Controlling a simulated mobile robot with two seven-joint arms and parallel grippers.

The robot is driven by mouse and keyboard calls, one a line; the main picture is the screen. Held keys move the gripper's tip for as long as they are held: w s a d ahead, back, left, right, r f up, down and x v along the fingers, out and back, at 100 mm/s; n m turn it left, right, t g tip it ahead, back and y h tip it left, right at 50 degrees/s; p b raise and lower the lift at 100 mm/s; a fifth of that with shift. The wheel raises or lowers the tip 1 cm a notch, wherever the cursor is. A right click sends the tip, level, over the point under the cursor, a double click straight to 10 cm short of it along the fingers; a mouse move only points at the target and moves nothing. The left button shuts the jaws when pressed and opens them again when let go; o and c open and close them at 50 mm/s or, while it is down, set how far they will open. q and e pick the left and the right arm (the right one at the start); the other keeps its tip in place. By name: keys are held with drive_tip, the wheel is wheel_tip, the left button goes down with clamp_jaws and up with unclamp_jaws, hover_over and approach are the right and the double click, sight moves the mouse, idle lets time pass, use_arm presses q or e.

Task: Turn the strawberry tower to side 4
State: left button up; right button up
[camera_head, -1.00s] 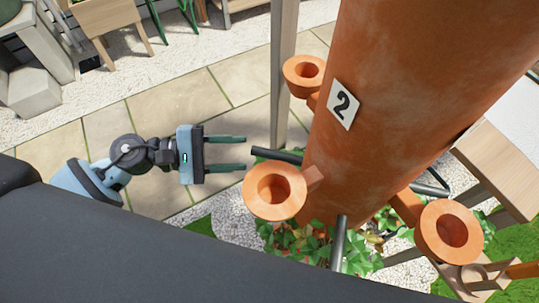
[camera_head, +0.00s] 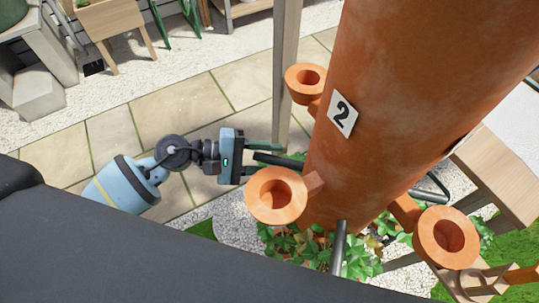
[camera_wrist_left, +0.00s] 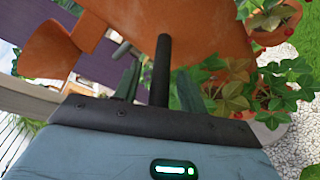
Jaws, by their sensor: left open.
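The strawberry tower (camera_head: 385,110) is a tall terracotta column with cup-shaped pockets and dark bars near its base. A plate with the number 2 (camera_head: 342,114) faces me. My left gripper (camera_head: 278,155) is open at the tower's left side, its fingers reaching toward a dark bar (camera_head: 275,159). In the left wrist view, that bar (camera_wrist_left: 161,75) stands between the two open fingers (camera_wrist_left: 158,85), with the tower (camera_wrist_left: 180,30) beyond it. I cannot tell whether either finger touches the bar. A second bar (camera_head: 338,247) points toward me. My right gripper is not in view.
Terracotta cups (camera_head: 276,195) stick out from the tower near my left gripper, at the upper left and at the right (camera_head: 446,237). Strawberry plants (camera_head: 320,250) surround the base. A wooden table (camera_head: 500,170) stands at the right. Paving (camera_head: 170,110) at the left is clear.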

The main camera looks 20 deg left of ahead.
use_arm(q)
drive_tip(key=shift+d, duration=0.3)
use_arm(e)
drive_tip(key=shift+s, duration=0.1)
use_arm(q)
clamp_jaws()
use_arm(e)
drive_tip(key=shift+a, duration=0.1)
use_arm(q)
drive_tip(key=shift+w+f, duration=0.1)
